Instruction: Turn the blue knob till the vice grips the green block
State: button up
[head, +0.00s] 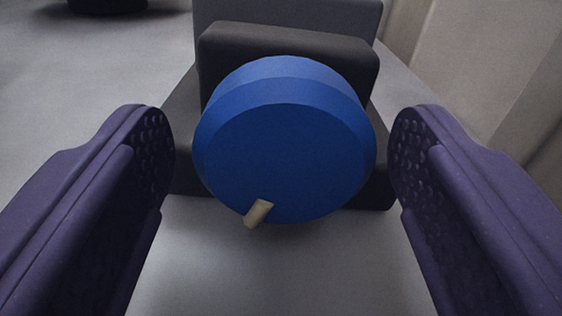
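The blue knob (285,155) is a large faceted disc facing me in the middle of the head view. A small tan peg (258,213) sticks out near its lower edge, left of centre. Behind the knob is the vice (290,45), with a dark block-shaped part and a grey part further back. My gripper (282,155) is open, with one purple finger on each side of the knob. A gap shows between each finger and the knob's rim. The green block is not visible; the knob and vice may hide it.
The vice stands on a grey surface (200,265), clear in front of it. A dark round object (108,5) is cut off at the top left. A pale beige panelled surface (490,70) rises along the right side, beyond the right finger.

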jog(key=s+p, duration=0.2)
jog(key=s, duration=0.5)
jog(key=shift+s, duration=0.35)
